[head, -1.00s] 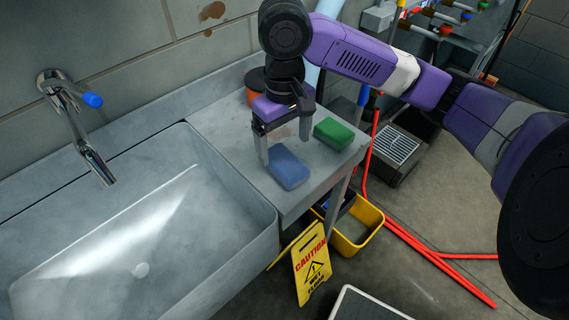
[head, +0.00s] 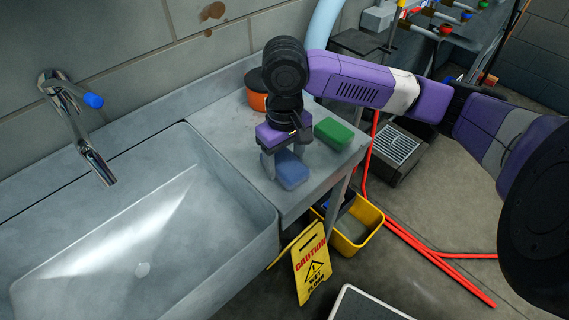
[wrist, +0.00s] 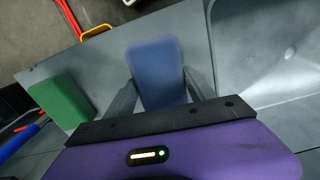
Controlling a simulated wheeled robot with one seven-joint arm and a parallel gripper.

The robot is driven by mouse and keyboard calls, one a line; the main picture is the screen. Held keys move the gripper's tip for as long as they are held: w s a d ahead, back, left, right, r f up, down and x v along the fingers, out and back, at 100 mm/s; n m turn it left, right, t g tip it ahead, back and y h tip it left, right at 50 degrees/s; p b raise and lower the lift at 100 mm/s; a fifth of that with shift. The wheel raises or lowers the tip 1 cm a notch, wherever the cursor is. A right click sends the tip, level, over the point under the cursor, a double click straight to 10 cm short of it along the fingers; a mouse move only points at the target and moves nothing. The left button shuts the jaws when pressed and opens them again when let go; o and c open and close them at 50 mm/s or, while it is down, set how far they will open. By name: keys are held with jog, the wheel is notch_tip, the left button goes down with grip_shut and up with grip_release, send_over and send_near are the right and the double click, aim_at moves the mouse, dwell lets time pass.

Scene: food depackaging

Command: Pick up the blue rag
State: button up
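The blue rag (head: 291,171) is a soft-edged blue block lying on the grey counter beside the sink. It also shows in the wrist view (wrist: 157,72), between my two fingers. My gripper (head: 281,166) is low over the rag and points down. It also shows in the wrist view (wrist: 159,80), open, with one finger along each side of the rag. The fingers are very close to the rag's sides; I cannot tell whether they touch it. The rag's near end is hidden behind the gripper body in the wrist view.
A green block (head: 333,133) lies on the counter just right of the rag. An orange container (head: 257,101) with a dark top stands behind my gripper. The sink (head: 110,235) is to the left. A yellow bucket (head: 368,240) and a caution sign (head: 312,268) stand on the floor below.

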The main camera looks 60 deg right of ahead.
aim_at(284, 160)
jog(key=c, duration=0.5)
jog(key=shift+r, duration=0.1)
notch_tip(284, 160, up, 20)
jog(key=shift+f+p, duration=0.1)
jog(key=shift+p, duration=0.55)
jog(key=o, duration=0.5)
jog(key=c, duration=0.3)
